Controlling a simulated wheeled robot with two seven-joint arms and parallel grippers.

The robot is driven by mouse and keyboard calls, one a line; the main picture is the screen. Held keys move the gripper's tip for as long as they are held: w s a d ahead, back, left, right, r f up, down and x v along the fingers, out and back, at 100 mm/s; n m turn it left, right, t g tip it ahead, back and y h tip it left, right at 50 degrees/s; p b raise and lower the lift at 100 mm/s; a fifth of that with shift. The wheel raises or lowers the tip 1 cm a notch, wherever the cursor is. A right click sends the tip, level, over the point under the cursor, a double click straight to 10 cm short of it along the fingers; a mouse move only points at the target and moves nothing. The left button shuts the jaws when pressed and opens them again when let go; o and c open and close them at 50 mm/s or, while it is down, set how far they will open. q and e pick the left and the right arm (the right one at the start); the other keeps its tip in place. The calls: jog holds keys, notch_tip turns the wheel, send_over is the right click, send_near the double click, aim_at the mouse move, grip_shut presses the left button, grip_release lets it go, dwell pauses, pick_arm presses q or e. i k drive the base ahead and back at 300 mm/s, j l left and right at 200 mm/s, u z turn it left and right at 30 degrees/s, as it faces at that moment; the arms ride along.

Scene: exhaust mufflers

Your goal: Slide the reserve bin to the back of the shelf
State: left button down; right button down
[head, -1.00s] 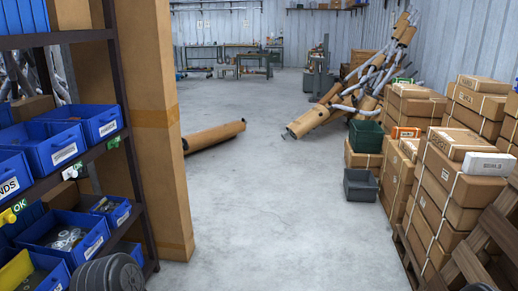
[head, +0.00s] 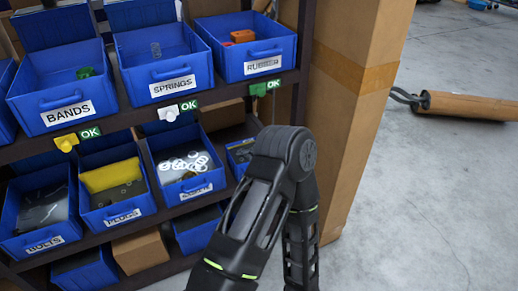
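On the upper level are front bins labelled BANDS (head: 65,85), SPRINGS (head: 165,65) and RUBBER (head: 250,48). More blue bins stand behind them, one behind BANDS (head: 50,28) and one behind SPRINGS (head: 138,13). No label reading reserve is visible, so I cannot tell which bin is the reserve bin. One of my dark arms is bent in front of the rack's right end. Neither gripper is in view.
The lower level holds bins labelled BOLTS (head: 40,215) and PLUGS (head: 115,195), and a bin with pale rings (head: 185,165). A tall cardboard box (head: 365,95) stands right of the rack.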

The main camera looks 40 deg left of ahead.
aim_at(238, 154)
jog(key=i+u, duration=0.4)
jog(key=i+l+u, duration=0.2)
jog(key=i+u, duration=0.15)
jog(key=i+l+u, duration=0.4)
jog(key=i, duration=0.15)
jog(key=j, duration=0.1)
